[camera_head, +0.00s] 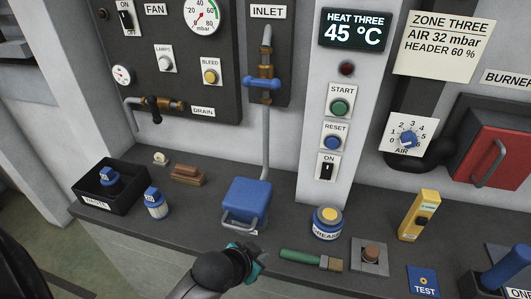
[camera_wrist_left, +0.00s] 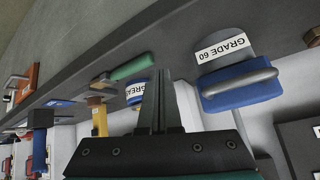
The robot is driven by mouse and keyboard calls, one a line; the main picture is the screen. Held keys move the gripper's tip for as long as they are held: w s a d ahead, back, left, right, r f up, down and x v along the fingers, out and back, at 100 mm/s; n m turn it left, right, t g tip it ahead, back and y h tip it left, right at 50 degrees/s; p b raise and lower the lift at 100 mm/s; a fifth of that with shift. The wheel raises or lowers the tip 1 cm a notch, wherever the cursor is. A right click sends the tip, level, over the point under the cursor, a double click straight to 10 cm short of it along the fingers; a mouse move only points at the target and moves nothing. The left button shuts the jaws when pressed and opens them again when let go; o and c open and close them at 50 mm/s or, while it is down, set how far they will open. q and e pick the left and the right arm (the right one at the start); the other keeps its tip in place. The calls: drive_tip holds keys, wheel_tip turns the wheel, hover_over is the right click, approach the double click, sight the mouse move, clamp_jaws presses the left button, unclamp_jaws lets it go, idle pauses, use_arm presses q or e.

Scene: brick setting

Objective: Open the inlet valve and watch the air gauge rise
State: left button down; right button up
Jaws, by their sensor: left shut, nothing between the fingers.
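The inlet valve (camera_head: 262,83) is a brass body with a blue lever on a grey vertical pipe, under the INLET label (camera_head: 268,12). Its lever lies crosswise to the pipe. The round mbar gauge (camera_head: 203,15) is on the dark panel to the left, cut off by the top edge; I cannot read its needle surely. My left gripper (camera_head: 250,262) is at the counter's front edge, well below the valve and in front of the blue block. In the left wrist view its fingers (camera_wrist_left: 158,100) are together and empty. My right gripper is not in view.
The pillar (camera_head: 345,100) carries buttons. A card (camera_head: 445,45) reads AIR 32 mbar.

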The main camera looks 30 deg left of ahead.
use_arm(q)
drive_tip(key=w+a+r+t+y+p, duration=0.1)
drive_tip(key=w+a+r+t, duration=0.3)
drive_tip(key=r, duration=0.6)
drive_tip(key=w+a+r+t+p, duration=0.1)
drive_tip(key=w+a+r+t, duration=0.3)
drive_tip(key=r, duration=0.7)
drive_tip(key=w+a+r+t+y, duration=0.1)
drive_tip(key=w+a+r+t, duration=0.4)
drive_tip(key=r, duration=0.6)
drive_tip(key=shift+w+a+m+y+p, duration=0.3)
drive_tip(key=shift+w+a+m+p, duration=0.15)
drive_tip(key=shift+w, duration=0.45)
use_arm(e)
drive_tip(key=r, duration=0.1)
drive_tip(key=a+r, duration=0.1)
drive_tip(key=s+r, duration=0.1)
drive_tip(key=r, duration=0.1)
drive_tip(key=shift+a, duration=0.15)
